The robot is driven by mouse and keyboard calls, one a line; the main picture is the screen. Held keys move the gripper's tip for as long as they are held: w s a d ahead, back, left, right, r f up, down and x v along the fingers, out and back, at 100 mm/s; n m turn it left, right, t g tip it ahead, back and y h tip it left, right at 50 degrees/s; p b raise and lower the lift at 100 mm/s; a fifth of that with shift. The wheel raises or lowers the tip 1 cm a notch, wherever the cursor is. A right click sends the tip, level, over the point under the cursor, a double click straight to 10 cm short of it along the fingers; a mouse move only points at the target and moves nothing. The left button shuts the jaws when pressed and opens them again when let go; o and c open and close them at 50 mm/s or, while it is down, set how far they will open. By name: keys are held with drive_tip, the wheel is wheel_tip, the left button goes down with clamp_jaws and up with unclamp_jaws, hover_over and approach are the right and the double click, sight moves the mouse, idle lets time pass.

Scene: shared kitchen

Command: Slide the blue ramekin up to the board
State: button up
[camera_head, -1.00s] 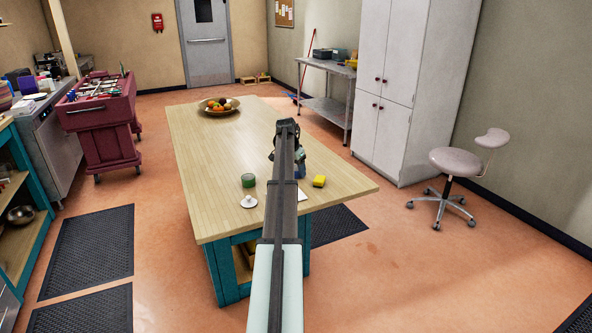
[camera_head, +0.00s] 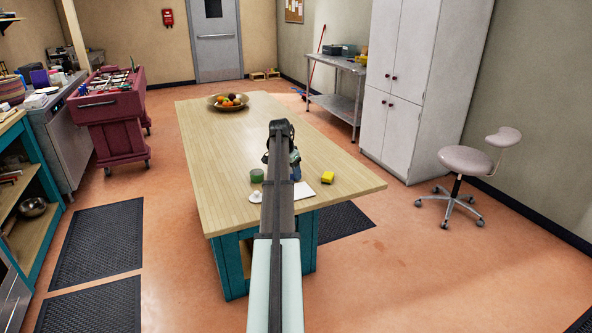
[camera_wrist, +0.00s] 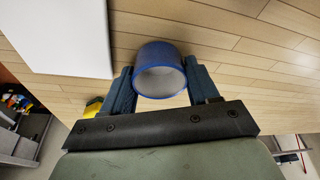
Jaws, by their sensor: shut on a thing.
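The blue ramekin (camera_wrist: 152,52) has a blue outside and a pale inside. In the wrist view it sits between the two fingers of my gripper (camera_wrist: 160,80), which is shut on it. The white board (camera_wrist: 62,38) lies flat on the table to the left of the ramekin in the wrist view. A narrow strip of wood shows between them. In the head view the board (camera_head: 304,190) shows partly beside my arm. My gripper (camera_head: 294,170) is low over the table there, and my arm hides most of the ramekin.
A yellow sponge (camera_head: 327,176) lies right of my gripper on the wooden table (camera_head: 220,145). A green tin (camera_head: 257,176) and a white lid (camera_head: 255,196), partly hidden, are to its left. A fruit bowl (camera_head: 228,106) stands at the far end. The table's middle is clear.

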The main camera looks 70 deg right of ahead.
drive_tip(key=shift+w+a, duration=0.35)
drive_tip(key=shift+a, duration=0.4)
drive_tip(key=shift+w+a, duration=0.3)
drive_tip(key=shift+a, duration=0.4)
drive_tip(key=o, duration=1.1)
drive_tip(key=shift+o, duration=0.2)
drive_tip(key=shift+r, duration=0.1)
drive_tip(key=v, duration=1.3)
drive_tip(key=shift+r, duration=0.3)
drive_tip(key=shift+w, duration=0.2)
